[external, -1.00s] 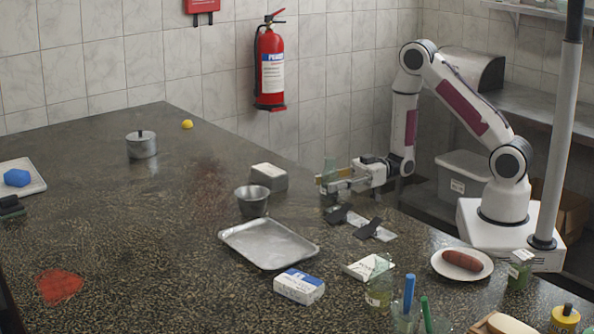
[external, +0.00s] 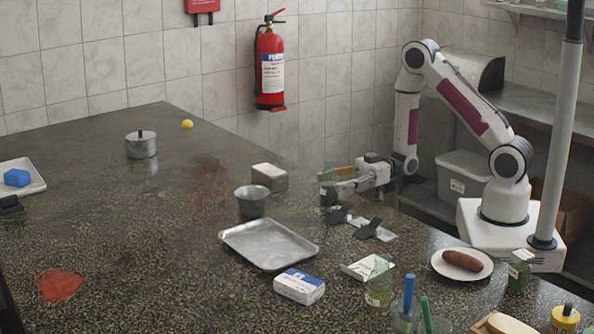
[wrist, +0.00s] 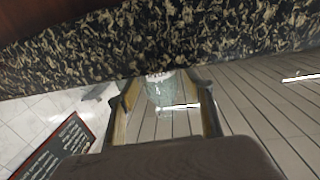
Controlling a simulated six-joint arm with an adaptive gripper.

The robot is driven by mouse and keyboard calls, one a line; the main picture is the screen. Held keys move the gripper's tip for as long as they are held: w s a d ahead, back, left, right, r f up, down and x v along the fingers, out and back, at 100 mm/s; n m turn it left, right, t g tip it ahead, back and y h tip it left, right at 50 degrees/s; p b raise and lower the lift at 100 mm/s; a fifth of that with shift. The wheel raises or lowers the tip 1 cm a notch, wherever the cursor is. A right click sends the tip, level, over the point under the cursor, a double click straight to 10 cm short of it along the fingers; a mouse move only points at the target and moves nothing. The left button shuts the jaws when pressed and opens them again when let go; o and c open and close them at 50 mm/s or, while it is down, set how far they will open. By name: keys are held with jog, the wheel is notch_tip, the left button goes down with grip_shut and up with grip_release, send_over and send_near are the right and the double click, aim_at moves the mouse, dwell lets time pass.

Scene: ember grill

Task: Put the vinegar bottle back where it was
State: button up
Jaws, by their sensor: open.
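A greenish clear glass bottle with a dark lower part, which looks like the vinegar bottle (external: 328,187), stands upright on the counter near its far edge. My gripper (external: 338,181) reaches it from the right, low over the counter. In the wrist view my gripper (wrist: 167,84) is open, with one finger on each side of the glass bottle (wrist: 165,93). I cannot tell whether either finger touches the glass. The bottle's lower part is hidden in the wrist view.
Dark strips (external: 367,228) lie just in front of the bottle. A metal block (external: 269,176) and a metal cup (external: 252,201) stand left of it, with a tray (external: 268,244) nearer. Another glass bottle (external: 379,290) stands at the front.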

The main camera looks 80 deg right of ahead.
jog(key=v, duration=1)
jog(key=shift+s+d, duration=0.15)
jog(key=shift+d, duration=0.05)
dwell(0.7)
